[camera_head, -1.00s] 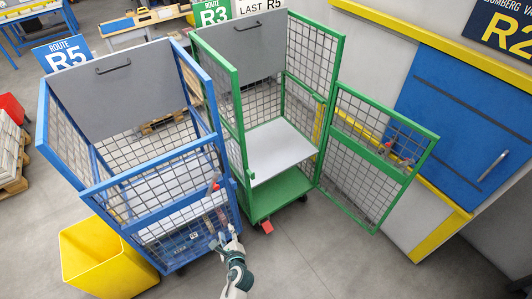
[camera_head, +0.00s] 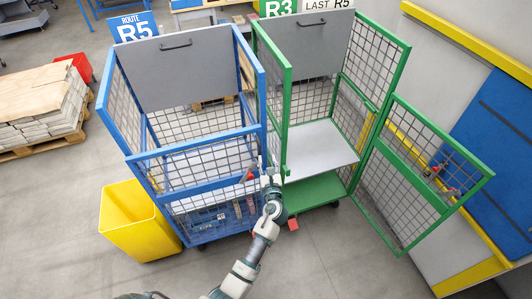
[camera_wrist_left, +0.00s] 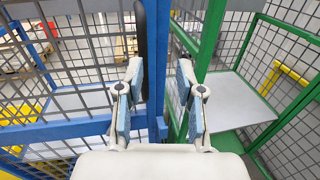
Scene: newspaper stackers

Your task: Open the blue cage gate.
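The blue cage (camera_head: 113,88) stands left of centre in the head view. Its mesh front gate (camera_head: 195,145) spans the front and looks closed. A red part (camera_head: 250,176) sits near the gate's right edge. My left gripper (camera_head: 269,186) is at the cage's front right corner, by the gap to the green cage. In the left wrist view the gripper (camera_wrist_left: 160,85) is open, with its fingers on either side of a blue upright (camera_wrist_left: 156,60). A dark vertical bar (camera_wrist_left: 140,35) shows by the left finger. I cannot tell whether the fingers touch anything. My right gripper is out of view.
The green cage (camera_head: 285,110) stands close on the right, its gate (camera_head: 415,185) swung open to the right. A yellow bin (camera_head: 140,222) stands at the blue cage's left. A pallet of paper stacks (camera_head: 40,105) is farther left. The front floor is clear.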

